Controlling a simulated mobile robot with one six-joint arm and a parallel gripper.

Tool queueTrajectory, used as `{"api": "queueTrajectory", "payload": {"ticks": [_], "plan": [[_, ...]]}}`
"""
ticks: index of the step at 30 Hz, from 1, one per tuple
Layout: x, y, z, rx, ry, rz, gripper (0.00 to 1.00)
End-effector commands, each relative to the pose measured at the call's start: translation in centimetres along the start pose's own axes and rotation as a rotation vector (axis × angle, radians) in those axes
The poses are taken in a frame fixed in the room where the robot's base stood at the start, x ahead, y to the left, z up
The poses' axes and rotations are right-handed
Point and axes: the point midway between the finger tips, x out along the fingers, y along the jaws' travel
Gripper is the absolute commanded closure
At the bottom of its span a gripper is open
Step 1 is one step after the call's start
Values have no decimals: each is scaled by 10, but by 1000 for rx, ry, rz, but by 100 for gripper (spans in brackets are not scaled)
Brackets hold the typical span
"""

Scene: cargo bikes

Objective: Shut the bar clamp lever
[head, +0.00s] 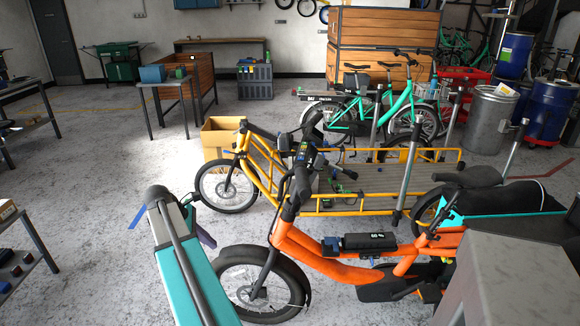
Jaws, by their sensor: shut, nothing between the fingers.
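I cannot make out the bar clamp lever for certain. An orange bike (315,262) stands close in front, with dark handlebars (291,205) turned toward me. A small blue part (330,246) sits on its frame beside a black battery-like block (370,241). Behind it stands a yellow cargo bike (350,209) with a long flat bed and dark handlebars. Small parts around both handlebars overlap and are too small to tell apart. My gripper is not in this view.
A grey box-like block (515,275) fills the lower right. Metal posts (406,175) stand among the bikes. A cardboard box (222,138) is behind the yellow bike's front wheel. Open floor (95,190) lies left.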

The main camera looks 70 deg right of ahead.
Motion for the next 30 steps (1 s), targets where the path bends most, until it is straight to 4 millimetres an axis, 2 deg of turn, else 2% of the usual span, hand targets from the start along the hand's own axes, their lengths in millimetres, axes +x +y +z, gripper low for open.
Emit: {"api": "queueTrajectory", "payload": {"ticks": [1, 9, 15, 18, 21, 23, 30], "plan": [[-19, 12, 27, 1, -11, 2, 100], [-88, 48, 156, -35, -81, -6, 100], [-136, 58, 246, -53, -127, -28, 100], [-152, 58, 278, -61, -143, -39, 100], [-162, 57, 298, -65, -153, -47, 100], [-166, 57, 305, -67, -157, -49, 100], [-167, 56, 309, -70, -160, -52, 100]]}}
